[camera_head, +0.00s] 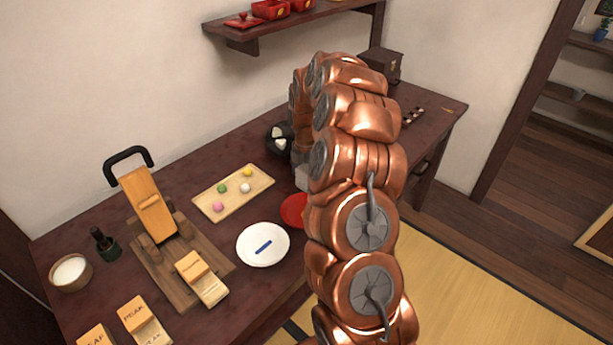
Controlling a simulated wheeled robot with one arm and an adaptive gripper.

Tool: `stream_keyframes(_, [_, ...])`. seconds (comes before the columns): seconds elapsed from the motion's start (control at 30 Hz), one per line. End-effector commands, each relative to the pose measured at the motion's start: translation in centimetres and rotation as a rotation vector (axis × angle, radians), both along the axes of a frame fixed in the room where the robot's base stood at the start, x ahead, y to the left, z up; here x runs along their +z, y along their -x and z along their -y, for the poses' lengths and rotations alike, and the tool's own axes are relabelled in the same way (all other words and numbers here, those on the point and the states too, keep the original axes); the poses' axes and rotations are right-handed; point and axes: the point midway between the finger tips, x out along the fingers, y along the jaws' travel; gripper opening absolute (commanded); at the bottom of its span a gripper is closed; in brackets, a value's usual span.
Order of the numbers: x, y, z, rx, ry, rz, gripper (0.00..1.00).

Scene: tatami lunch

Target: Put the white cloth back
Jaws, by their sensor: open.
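I cannot make out a white cloth in the head view. My copper arm rises on the right and bends down toward the table. A grey part at its far end, seemingly my gripper (302,179), shows only in part to the left of the nearer arm links. Its fingertips are hidden, and nothing shows held in it. It is above or near a red dish (294,211), which the arm partly covers.
A wooden tray (207,197) holds several coloured balls. A black dish (272,133) with white pieces is behind. A wooden device with a black handle (128,153), a dark bottle (105,243), a white-filled bowl (70,285) and labelled blocks crowd the left. A wall shelf (300,25) hangs above.

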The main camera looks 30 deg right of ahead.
Motion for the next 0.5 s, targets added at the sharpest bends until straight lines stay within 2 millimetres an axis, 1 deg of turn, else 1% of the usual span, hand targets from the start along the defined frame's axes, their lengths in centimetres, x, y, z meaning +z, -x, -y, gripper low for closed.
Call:
stream_keyframes(0.17, [1.4,-0.2,0.1,0.0,0.003,0.007,0.82])
stream_keyframes(0.37, [4.9,-0.2,0.0,0.0,0.002,0.007,0.82])
stream_keyframes(0.5, [7.8,-0.2,0.0,-0.001,0.002,0.008,0.82])
